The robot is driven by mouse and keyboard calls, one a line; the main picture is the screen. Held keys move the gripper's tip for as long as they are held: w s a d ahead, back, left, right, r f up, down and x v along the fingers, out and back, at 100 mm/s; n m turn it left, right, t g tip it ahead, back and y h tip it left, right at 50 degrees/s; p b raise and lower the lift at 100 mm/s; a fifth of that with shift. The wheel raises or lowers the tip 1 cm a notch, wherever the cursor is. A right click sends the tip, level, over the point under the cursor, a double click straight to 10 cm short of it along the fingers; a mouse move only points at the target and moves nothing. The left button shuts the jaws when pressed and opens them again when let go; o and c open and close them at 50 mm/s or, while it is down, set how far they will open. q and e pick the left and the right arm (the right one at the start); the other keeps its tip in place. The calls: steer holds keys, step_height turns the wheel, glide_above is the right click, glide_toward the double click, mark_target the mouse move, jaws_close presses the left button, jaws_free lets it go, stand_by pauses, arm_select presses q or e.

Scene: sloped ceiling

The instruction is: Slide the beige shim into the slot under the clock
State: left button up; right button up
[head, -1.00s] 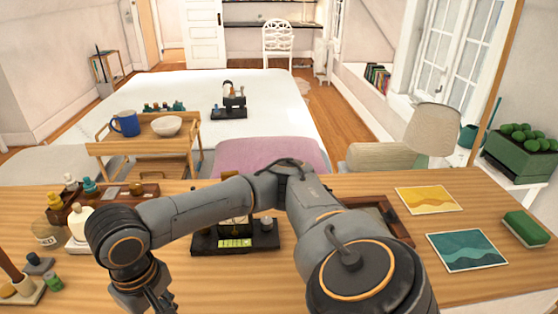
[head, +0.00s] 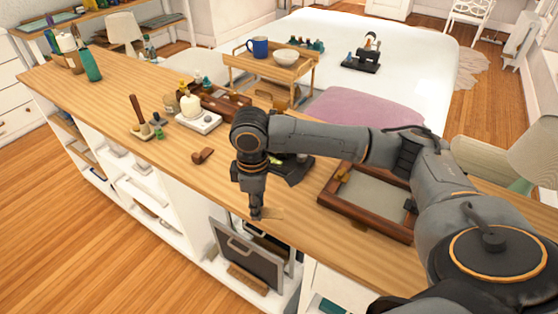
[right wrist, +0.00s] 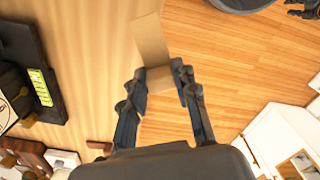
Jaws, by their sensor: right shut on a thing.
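The beige shim (right wrist: 151,40) is a flat, light strip. My right gripper (right wrist: 160,78) is shut on its near end, and the strip sticks out beyond the fingertips. In the head view my right gripper (head: 257,212) points down at the table's front edge, with the shim (head: 271,214) beside its tips. The clock's black base (head: 295,170) stands behind my right arm, which hides much of the clock. In the right wrist view the black base with a green label (right wrist: 40,87) is at the left, apart from the shim. I cannot make out the slot. My left gripper is not in view.
A brown wooden tray (head: 405,229) lies right of the clock. A small brown object (head: 202,156) and a white stand (head: 198,122) with a bottle are to the left. The wooden tabletop (head: 215,185) is bare along the front edge near my gripper.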

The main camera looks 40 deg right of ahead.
steer(key=w+d+n+p, duration=0.1)
steer(key=w+d+n, duration=0.1)
steer(key=n, duration=0.1)
steer(key=w+d+n+p, duration=0.2)
steer(key=n, duration=0.1)
steer(key=shift+w+d+r, duration=0.1)
steer(key=shift+w, duration=0.1)
steer(key=d+n, duration=0.1)
steer(key=w+d+n+p, duration=0.1)
steer(key=n, duration=0.1)
steer(key=d+n+p, duration=0.1)
steer(key=shift+w+d+f+n, duration=0.25)
steer(key=shift+w+d+n, duration=0.05)
steer(key=shift+d, duration=0.1)
steer(key=shift+w+d+f+n+p, duration=0.1)
steer(key=shift+w+d+n+p, duration=0.05)
steer(key=shift+d+n+p, duration=0.15)
steer(key=shift+w+d+f+n+p, duration=0.1)
steer(key=shift+d+n+p, duration=0.05)
steer(key=shift+d+n, duration=0.2)
steer(key=shift+w+f+n, duration=0.1)
steer(key=shift+n, duration=0.15)
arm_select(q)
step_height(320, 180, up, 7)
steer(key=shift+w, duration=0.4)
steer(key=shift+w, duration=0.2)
